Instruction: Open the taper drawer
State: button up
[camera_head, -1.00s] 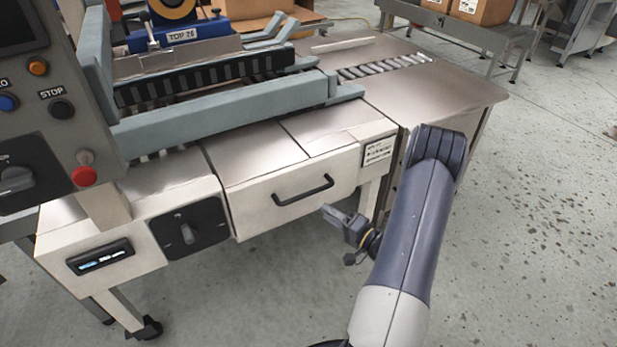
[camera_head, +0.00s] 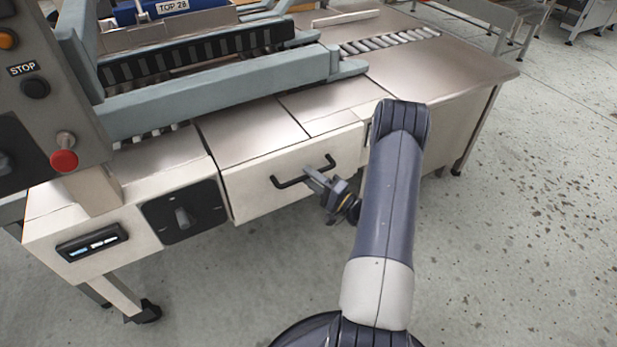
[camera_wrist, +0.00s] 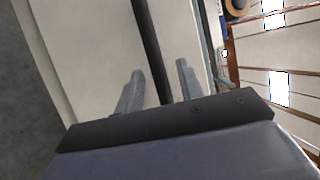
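The drawer (camera_head: 255,190) has a light front with a black bar handle (camera_head: 290,182), set in the front of the steel-topped machine. It looks shut. My gripper (camera_head: 313,175) is at the right part of the handle in the head view. In the wrist view the dark handle bar (camera_wrist: 150,45) runs between the two grey fingers of my gripper (camera_wrist: 158,88). The fingers are apart, with a gap on each side of the bar. The drawer front (camera_wrist: 90,40) fills much of the wrist view behind them.
Left of the drawer are a black panel with a rotary knob (camera_head: 184,216) and a small display (camera_head: 92,243). A control box with a red button (camera_head: 64,160) stands at the left.

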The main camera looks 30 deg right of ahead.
jog(key=shift+w+a, duration=0.2)
jog(key=shift+w, duration=0.25)
grip_shut()
dwell(0.4)
